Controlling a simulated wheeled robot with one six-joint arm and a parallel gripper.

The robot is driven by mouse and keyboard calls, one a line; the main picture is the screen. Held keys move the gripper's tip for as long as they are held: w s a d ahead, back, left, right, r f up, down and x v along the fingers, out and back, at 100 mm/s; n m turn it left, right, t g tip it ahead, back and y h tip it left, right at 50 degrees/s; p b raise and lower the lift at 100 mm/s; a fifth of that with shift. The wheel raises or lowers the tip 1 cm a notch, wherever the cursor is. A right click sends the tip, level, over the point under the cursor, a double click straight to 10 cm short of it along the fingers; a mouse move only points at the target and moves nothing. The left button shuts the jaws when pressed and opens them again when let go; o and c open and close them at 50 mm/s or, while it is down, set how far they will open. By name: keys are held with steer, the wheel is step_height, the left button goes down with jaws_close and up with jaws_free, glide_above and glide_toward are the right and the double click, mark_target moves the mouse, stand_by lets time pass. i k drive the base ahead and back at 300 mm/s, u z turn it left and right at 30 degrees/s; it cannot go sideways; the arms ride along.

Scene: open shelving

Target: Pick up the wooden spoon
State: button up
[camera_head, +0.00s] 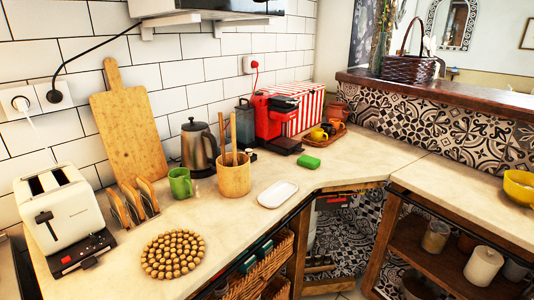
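A round wooden pot (233,180) stands on the pale counter, right of a green mug. Wooden utensils (234,138) stand upright in it, with long light-brown handles rising above the rim. Their lower parts are hidden inside the pot. I cannot tell for sure which of them is the wooden spoon. My gripper is not in this view.
A kettle (198,148) stands behind. A green mug (180,183), toast rack (133,205), toaster (62,215) and beaded trivet (172,254) are leftward. Counter in front of the pot is clear.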

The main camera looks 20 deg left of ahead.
mark_target(232, 115)
steer(key=u, duration=0.05)
steer(key=i, duration=0.7)
steer(key=u, duration=0.8)
steer(key=i, duration=0.7)
steer(key=u, duration=0.65)
